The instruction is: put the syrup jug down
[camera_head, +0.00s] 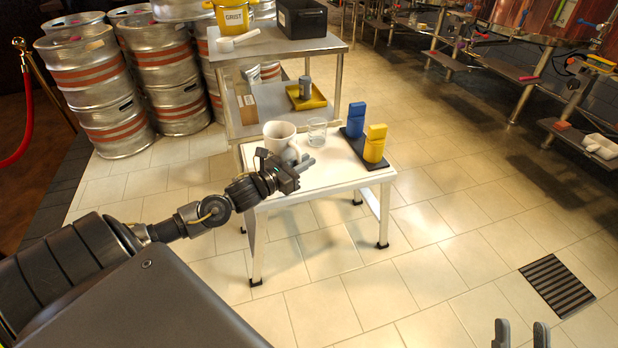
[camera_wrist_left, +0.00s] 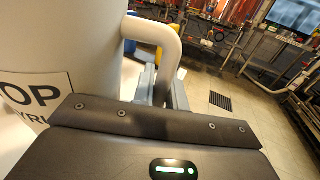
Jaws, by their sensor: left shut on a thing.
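The white syrup jug (camera_head: 278,134) is upright at the left part of the small white table (camera_head: 330,172). My left gripper (camera_head: 300,163) is shut on its handle. In the left wrist view the jug (camera_wrist_left: 75,50) fills the left side, with part of a label reading "OP" and "YRU". Its handle (camera_wrist_left: 168,38) runs down between the fingers of my left gripper (camera_wrist_left: 162,88). My gripper and wrist hide part of the jug's base, so I cannot tell whether it touches the tabletop. My right gripper (camera_head: 521,335) is open and empty, low at the bottom right.
A clear glass (camera_head: 317,131) stands just right of the jug. Blue (camera_head: 356,119) and yellow (camera_head: 375,143) dispensers stand on a dark base at the table's right. A steel shelf cart (camera_head: 275,50) is behind, kegs (camera_head: 100,85) at the left. The table's front is clear.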

